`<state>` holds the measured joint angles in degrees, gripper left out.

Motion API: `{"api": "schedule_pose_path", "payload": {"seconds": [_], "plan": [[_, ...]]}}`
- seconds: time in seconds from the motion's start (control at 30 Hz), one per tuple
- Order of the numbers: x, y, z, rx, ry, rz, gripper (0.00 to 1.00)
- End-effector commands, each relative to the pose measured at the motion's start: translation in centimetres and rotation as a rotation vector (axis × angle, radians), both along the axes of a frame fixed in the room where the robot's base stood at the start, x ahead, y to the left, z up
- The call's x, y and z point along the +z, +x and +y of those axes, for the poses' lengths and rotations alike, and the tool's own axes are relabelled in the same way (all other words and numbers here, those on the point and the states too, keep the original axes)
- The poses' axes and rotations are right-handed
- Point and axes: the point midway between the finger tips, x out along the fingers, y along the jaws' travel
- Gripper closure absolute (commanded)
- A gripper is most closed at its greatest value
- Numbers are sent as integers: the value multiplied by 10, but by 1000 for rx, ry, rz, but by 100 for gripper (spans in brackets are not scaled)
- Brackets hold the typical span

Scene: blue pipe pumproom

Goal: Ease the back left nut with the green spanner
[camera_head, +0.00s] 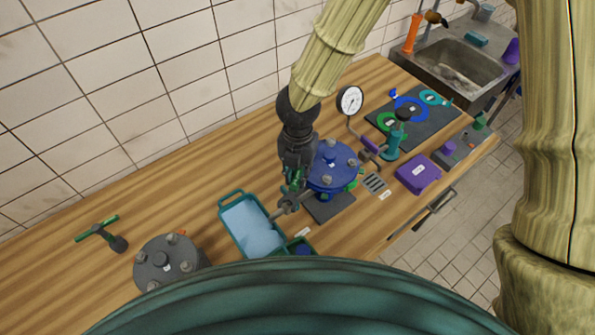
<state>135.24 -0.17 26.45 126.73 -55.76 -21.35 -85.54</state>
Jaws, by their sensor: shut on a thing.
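The pump housing has a round blue cover (333,165) with several nuts around its rim; it stands on a dark mat right of my gripper. My gripper (295,178) points down at the cover's left side and is shut on the green spanner (288,204). The spanner's grey head shows just below the fingers, beside the cover's left front edge and above the tray's edge. Most of its green handle is hidden by the fingers. The back left nut is hidden or too small to tell behind my gripper, so I cannot tell whether the spanner touches it.
A teal tray (233,197) lies just left of the spanner. A grey flanged cover (165,260) and a green-handled T-tool (98,232) are at left. A pressure gauge (350,100) stands behind the blue cover. A purple box (418,173) and a sink (455,68) are at right.

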Motion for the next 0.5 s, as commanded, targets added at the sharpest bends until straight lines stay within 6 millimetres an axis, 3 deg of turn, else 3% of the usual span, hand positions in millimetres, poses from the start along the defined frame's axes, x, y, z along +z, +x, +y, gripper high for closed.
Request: {"api": "schedule_pose_path", "payload": {"seconds": [0.5], "plan": [[-4,0,0,0,-1,1,100]]}}
